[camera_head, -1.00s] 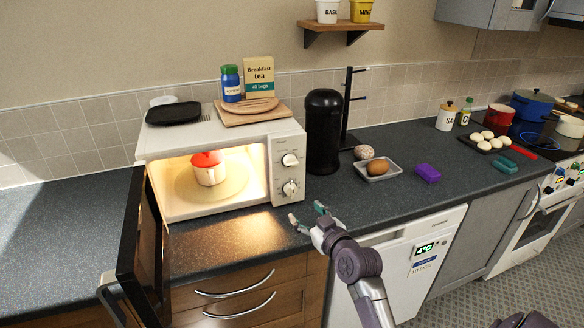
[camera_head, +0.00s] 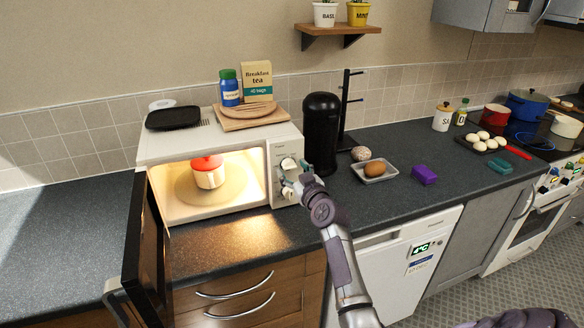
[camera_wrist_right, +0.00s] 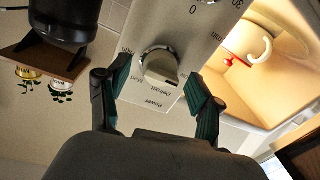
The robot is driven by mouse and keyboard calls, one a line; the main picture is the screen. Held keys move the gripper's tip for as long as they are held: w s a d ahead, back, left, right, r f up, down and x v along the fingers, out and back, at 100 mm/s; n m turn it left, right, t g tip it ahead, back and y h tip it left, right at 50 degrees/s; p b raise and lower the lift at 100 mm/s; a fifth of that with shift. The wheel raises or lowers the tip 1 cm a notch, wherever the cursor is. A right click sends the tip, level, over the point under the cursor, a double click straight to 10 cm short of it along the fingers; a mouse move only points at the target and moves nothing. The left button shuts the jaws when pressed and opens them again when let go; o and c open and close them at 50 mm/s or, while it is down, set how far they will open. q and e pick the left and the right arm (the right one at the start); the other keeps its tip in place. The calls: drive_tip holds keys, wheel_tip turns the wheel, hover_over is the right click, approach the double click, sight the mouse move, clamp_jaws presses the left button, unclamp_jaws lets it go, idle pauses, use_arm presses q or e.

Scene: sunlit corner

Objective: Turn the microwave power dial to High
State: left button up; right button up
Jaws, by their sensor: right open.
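The white microwave (camera_head: 218,127) stands on the counter with its door (camera_head: 146,250) swung open to the left. Its panel has two dials, one above the other. The upper one, the power dial (camera_head: 288,163), also shows in the right wrist view (camera_wrist_right: 158,66), where the picture is upside down and labels such as High, Med and Defrost ring it. I cannot tell its exact setting. My right gripper (camera_head: 297,178) is at the panel, open. In the wrist view its fingers (camera_wrist_right: 158,98) are on either side of the dial, not closed on it. My left gripper is not in view.
A black cylindrical bin (camera_head: 321,132) stands close to the right of the microwave. A dish with a brown item (camera_head: 375,170) and a purple block (camera_head: 424,175) lie further right. Counter before the microwave is clear.

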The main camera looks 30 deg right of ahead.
drive_tip(key=shift+w+d, duration=0.1)
drive_tip(key=shift+w, duration=0.4)
drive_tip(key=c, duration=1.1)
